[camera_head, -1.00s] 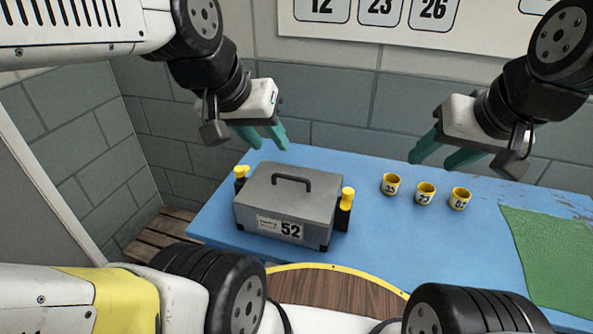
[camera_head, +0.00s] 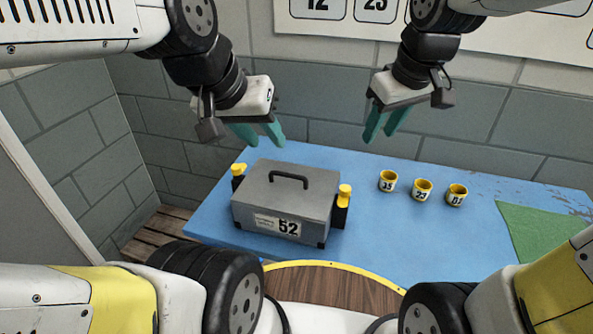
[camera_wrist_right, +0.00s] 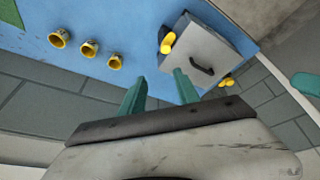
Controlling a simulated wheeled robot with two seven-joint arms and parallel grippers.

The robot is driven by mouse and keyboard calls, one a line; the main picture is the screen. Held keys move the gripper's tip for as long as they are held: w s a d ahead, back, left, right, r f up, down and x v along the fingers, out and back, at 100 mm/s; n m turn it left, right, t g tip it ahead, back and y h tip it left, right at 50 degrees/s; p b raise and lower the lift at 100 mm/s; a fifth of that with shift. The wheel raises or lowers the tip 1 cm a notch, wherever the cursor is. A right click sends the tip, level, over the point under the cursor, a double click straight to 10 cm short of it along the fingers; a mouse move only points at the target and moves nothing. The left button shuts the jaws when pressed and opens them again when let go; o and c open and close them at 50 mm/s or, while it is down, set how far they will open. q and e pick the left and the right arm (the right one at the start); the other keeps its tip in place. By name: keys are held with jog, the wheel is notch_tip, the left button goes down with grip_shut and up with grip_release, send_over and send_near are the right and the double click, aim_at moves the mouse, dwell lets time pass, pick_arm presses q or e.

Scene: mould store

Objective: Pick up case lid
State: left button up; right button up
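The grey case stands closed on the blue table, its grey lid (camera_head: 287,186) on top with a dark handle (camera_head: 289,178). A label reading 52 is on its front, and a yellow-topped latch (camera_head: 344,194) shows at each side. My left gripper (camera_head: 257,138) is open and empty, above and behind the case's left part. My right gripper (camera_head: 382,128) is open and empty, above the table's back edge, to the right of the case. In the right wrist view the lid (camera_wrist_right: 205,57) lies beyond the teal fingers (camera_wrist_right: 158,92), apart from them.
Three yellow numbered cups (camera_head: 422,190) stand in a row right of the case. A green mat (camera_head: 545,236) lies at the table's right. The blue table (camera_head: 400,243) is clear in front of the cups. A block wall (camera_head: 340,140) rises close behind.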

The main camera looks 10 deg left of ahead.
jog(key=w+a+f+n+g, duration=0.2)
jog(key=w+a+f+n, duration=0.35)
jog(key=a, duration=0.45)
jog(key=n+g, duration=0.2)
jog(key=n, duration=0.2)
send_over(288, 175)
jog(key=d, duration=0.2)
jog(key=shift+h, duration=0.3)
notch_tip(288, 175, down, 7)
jog(key=shift+w+a+f, duration=0.1)
jog(key=shift+w, duration=0.05)
jog(key=f, duration=0.2)
jog(key=a+f, duration=0.1)
jog(key=f, duration=0.2)
jog(key=a+f, duration=0.1)
jog(key=f, duration=0.2)
jog(key=shift+w+f, duration=0.1)
jog(key=shift+f, duration=0.1)
jog(key=shift+c, duration=0.2)
grip_shut()
